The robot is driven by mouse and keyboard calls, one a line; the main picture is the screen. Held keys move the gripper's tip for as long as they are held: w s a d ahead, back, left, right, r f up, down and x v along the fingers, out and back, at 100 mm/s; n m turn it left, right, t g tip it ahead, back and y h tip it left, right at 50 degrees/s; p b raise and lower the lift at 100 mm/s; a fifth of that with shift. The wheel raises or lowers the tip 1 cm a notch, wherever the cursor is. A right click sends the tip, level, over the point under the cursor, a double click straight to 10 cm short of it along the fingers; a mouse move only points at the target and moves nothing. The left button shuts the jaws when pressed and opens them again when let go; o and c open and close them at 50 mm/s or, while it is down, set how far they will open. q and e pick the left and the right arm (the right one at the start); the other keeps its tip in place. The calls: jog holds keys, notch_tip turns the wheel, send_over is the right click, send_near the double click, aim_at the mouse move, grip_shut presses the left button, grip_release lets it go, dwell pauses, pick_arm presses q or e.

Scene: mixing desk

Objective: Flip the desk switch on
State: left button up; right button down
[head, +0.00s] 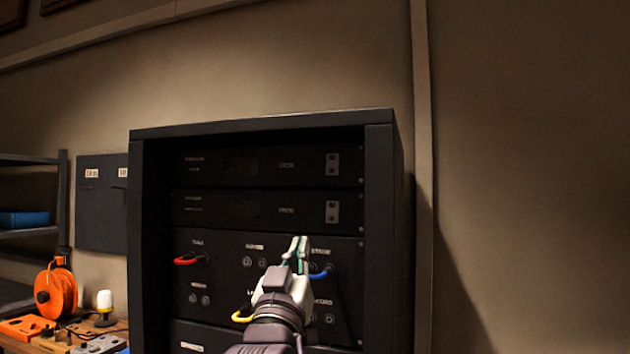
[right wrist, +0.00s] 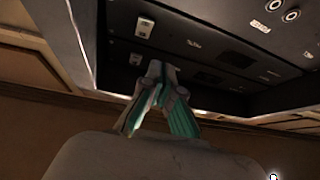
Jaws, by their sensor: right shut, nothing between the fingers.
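A black rack cabinet (head: 384,230) stands against the wall. Two small grey switch plates sit on the right of its upper panels: an upper switch plate (head: 332,164) and a lower switch plate (head: 332,211). I cannot tell which is the desk switch, or its position. My right gripper (head: 299,242) is shut and empty in front of the lower panel, appearing below and left of both plates. In the right wrist view its fingertips (right wrist: 156,70) are together near the rack front, with a pale switch plate (right wrist: 144,27) beyond them. My left gripper is not in view.
Red (head: 186,261), blue (head: 320,274) and yellow (head: 242,316) cables are plugged into the lower panel, the blue one close to my gripper. An orange cable reel (head: 55,290) and small boxes stand on a wooden bench at left.

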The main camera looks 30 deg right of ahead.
aim_at(332, 166)
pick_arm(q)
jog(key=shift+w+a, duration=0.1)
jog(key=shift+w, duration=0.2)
pick_arm(e)
jog(key=s+r+m+h, duration=0.2)
jog(key=s+r, duration=0.1)
jog(key=r, duration=0.3)
jog(key=shift+s+a+r+g+h, duration=0.15)
jog(key=shift+s+r+g+h, duration=0.1)
jog(key=shift+r+g+h, duration=0.15)
jog(key=shift+w, duration=0.1)
jog(key=p+x, duration=0.2)
jog(key=x, duration=0.2)
jog(key=f+p+x, duration=0.1)
jog(key=p+x, duration=0.1)
jog(key=x, duration=0.2)
jog(key=d+p+x, duration=0.1)
jog(key=p+x, duration=0.2)
jog(key=x, duration=0.1)
jog(key=shift+w+f, duration=0.2)
jog(key=shift+w, duration=0.25)
jog(key=shift+w+d+f, duration=0.2)
jog(key=shift+w+d, duration=0.1)
jog(key=shift+d, duration=0.15)
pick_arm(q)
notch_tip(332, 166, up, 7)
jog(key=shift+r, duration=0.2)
